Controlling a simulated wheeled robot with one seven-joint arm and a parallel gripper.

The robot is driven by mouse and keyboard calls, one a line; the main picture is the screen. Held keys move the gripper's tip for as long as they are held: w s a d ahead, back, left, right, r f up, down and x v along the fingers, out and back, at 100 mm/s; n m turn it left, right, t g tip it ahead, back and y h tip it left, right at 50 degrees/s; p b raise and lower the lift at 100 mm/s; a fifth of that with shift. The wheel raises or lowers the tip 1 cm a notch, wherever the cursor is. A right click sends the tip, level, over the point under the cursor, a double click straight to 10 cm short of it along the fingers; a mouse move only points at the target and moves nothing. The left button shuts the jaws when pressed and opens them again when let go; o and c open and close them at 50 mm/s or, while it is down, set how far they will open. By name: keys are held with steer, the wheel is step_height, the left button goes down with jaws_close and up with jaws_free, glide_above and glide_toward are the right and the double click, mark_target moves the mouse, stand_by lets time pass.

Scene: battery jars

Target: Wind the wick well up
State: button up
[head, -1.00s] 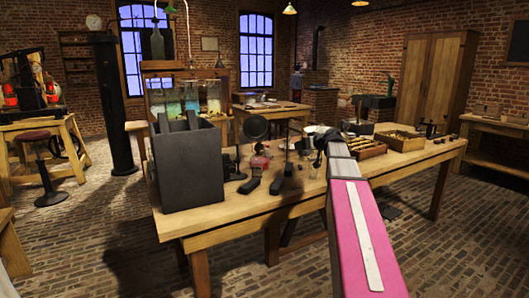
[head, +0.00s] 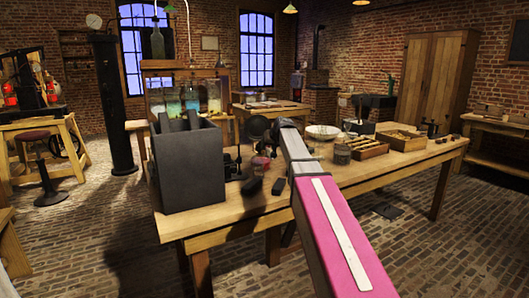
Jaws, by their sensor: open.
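A small lamp with a red body (head: 262,163) stands on the wooden table, near its middle. It is small and partly dark in the head view, and I cannot make out its wick or winding knob. My arm reaches out over the table from the front right. My gripper (head: 271,147) shows only as a small dark shape at the arm's far end, just above and right of the lamp. It is open, with nothing seen in it. I cannot tell whether it touches the lamp.
A tall dark box (head: 187,168) stands left of the lamp. A round black disc on a stand (head: 258,127) is close behind. The table's front edge is clear.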

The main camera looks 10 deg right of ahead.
mark_target(263, 152)
steer(key=x, duration=0.6)
jaws_close()
